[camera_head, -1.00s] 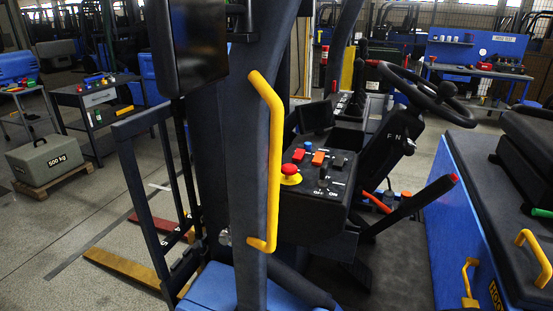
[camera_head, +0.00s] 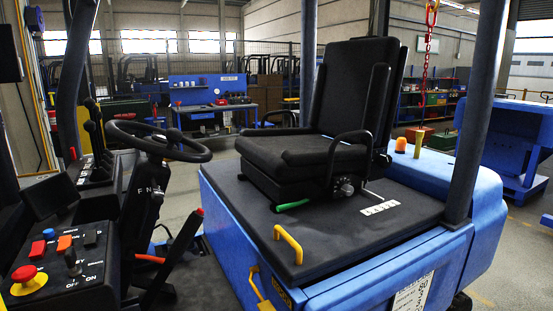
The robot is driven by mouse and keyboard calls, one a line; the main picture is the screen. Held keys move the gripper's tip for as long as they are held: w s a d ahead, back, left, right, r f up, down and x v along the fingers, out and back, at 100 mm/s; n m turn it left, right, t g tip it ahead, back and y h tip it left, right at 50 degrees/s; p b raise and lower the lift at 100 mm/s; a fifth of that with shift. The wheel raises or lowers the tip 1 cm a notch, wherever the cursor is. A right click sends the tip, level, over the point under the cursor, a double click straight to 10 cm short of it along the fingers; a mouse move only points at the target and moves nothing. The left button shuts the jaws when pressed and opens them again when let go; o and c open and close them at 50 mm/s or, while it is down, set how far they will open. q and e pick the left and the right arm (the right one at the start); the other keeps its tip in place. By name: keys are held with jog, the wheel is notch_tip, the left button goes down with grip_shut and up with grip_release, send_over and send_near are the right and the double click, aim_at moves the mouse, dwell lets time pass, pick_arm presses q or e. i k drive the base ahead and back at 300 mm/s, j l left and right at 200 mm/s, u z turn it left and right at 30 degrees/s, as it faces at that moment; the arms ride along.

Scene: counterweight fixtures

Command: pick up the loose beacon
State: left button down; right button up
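A small orange beacon (camera_head: 400,145) sits on the blue rear body (camera_head: 440,168) of the forklift, behind and right of the black seat (camera_head: 320,130). It looks upright. I cannot tell whether it is fixed or loose. A yellowish piece (camera_head: 419,142) stands or hangs right beside it, below a red chain (camera_head: 427,70). Neither of my grippers is in view.
The steering wheel (camera_head: 158,140) and a control panel with a red stop button (camera_head: 24,273) are at left. A yellow handle (camera_head: 288,243) rises from the black seat deck. A dark post (camera_head: 475,110) stands right of the beacon. A workbench (camera_head: 215,104) is behind.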

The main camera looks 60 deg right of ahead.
aim_at(401, 143)
jog(key=z, duration=3.05)
jog(key=i+l+z, duration=0.35)
jog(key=i+l, duration=0.15)
jog(key=i+l+z, duration=0.35)
jog(key=i+l, duration=0.2)
jog(key=i+l+z, duration=0.1)
jog(key=i+z, duration=0.4)
jog(key=i, duration=1.7)
jog(key=i+u, duration=0.15)
jog(key=i, duration=0.45)
jog(key=i+u, duration=0.15)
jog(key=i, duration=0.4)
jog(key=i+l+u, duration=0.2)
jog(key=i, duration=0.4)
jog(key=i+l+u, duration=0.15)
jog(key=i, duration=0.4)
jog(key=i+j+u, duration=0.25)
jog(key=i+u, duration=1)
jog(key=i, duration=0.15)
jog(key=i+l+u, duration=0.3)
jog(key=i+u, duration=0.15)
